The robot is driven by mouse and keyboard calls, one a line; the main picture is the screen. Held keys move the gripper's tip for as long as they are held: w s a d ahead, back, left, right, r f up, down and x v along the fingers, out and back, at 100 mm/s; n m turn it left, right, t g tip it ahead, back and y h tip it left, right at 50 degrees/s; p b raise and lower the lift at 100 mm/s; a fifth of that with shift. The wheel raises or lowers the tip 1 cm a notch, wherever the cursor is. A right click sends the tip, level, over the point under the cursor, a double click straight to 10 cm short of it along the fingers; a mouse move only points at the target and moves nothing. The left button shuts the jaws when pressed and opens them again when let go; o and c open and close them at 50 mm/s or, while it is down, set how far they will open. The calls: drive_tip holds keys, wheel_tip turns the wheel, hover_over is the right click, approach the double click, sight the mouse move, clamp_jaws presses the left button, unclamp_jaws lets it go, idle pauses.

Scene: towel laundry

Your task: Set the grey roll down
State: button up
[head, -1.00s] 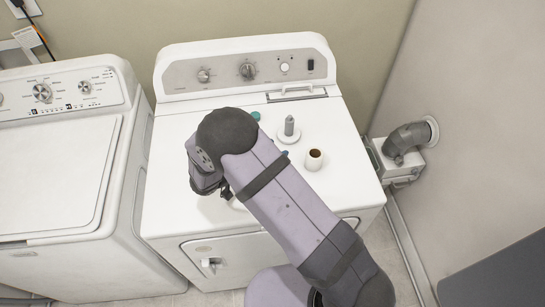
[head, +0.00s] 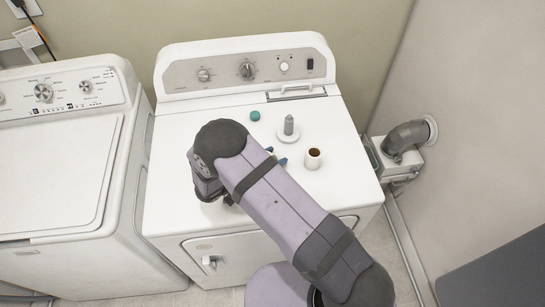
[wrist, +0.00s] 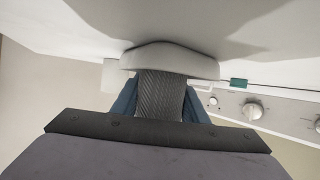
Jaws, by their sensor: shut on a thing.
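The grey roll (wrist: 161,100), with a ribbed surface, is between the two blue fingers of my gripper (wrist: 160,88), which is shut on it, in the wrist view. A pale rounded piece (wrist: 170,60) lies just beyond the roll, near the white surface. I cannot tell whether roll and piece touch, or whether either touches the dryer. In the head view, my wrist is over the front left of the white dryer top (head: 185,135).
A washer (head: 55,175) stands left. The left dryer top is clear.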

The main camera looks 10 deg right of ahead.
drive_tip(key=shift+s+f+b, duration=0.2)
drive_tip(key=shift+f+b, duration=0.1)
drive_tip(key=shift+f, duration=0.25)
drive_tip(key=o, duration=1)
drive_tip(key=shift+f, duration=0.1)
drive_tip(key=shift+d+f, duration=0.1)
drive_tip(key=shift+s, duration=0.1)
drive_tip(key=shift+r+p, duration=0.5)
drive_tip(key=shift+r, duration=0.15)
drive_tip(key=b+v, duration=0.5)
drive_tip(key=v, duration=0.5)
drive_tip(key=shift+a+r, duration=0.2)
drive_tip(key=shift+a, duration=0.2)
drive_tip(key=shift+s+a+r, duration=0.3)
drive_tip(key=shift+a+r, duration=0.05)
drive_tip(key=shift+a, duration=0.1)
